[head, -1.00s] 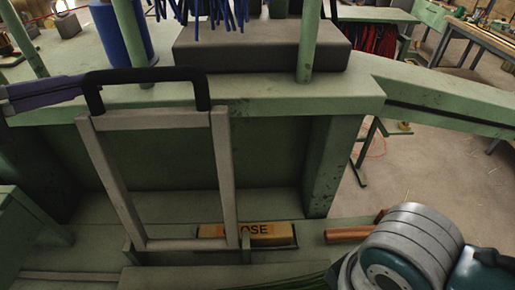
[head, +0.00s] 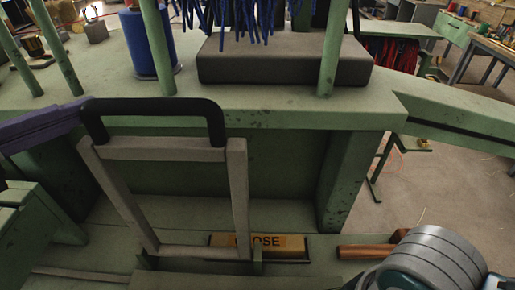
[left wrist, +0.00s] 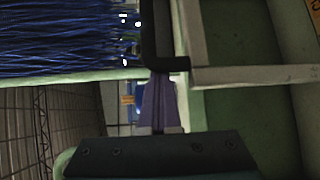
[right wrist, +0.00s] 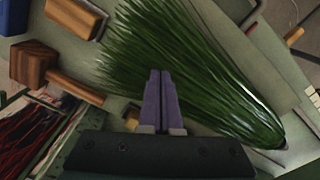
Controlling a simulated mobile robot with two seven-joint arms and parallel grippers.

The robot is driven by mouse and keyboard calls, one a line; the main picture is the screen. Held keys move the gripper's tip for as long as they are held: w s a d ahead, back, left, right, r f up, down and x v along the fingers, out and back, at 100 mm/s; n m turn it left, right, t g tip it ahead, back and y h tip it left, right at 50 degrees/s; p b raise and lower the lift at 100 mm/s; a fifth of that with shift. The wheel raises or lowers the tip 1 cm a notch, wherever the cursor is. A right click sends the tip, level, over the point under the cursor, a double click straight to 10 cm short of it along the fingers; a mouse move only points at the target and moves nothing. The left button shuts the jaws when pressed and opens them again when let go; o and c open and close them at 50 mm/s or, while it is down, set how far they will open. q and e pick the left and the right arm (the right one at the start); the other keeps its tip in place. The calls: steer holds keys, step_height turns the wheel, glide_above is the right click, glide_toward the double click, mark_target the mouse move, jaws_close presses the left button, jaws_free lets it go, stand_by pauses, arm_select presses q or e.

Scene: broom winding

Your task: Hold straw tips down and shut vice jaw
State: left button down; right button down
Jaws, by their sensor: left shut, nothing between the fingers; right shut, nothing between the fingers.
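My left gripper (head: 78,112) is shut and empty, its purple fingers at the left of the black handle (head: 152,107) on a grey metal frame (head: 238,190). In the left wrist view the shut fingertips (left wrist: 158,76) are close below the black handle (left wrist: 158,40); whether they touch it I cannot tell. My right gripper (right wrist: 158,75) is shut and empty in the right wrist view. Its fingertips show over the green straw bundle (right wrist: 190,75), which fans out to the upper left; contact is unclear. I cannot clearly make out a vice jaw.
A yellow plate (head: 257,241), its label partly hidden by the frame, lies behind the frame's foot. A wooden bar (head: 368,252) lies right of it. Blue straw (head: 235,18) hangs over a dark block (head: 285,62). A wooden block (right wrist: 32,62) shows beside the green straw.

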arm_select(q)
steer(key=s+f+m, duration=0.1)
steer(key=s+f, duration=0.4)
steer(key=s, duration=0.7)
steer(key=s+f+t+h, duration=0.1)
steer(key=s+f, duration=0.5)
steer(key=s, duration=0.6)
steer(key=shift+f+m, duration=0.3)
steer(key=shift+m, duration=0.1)
steer(key=shift+s, duration=0.15)
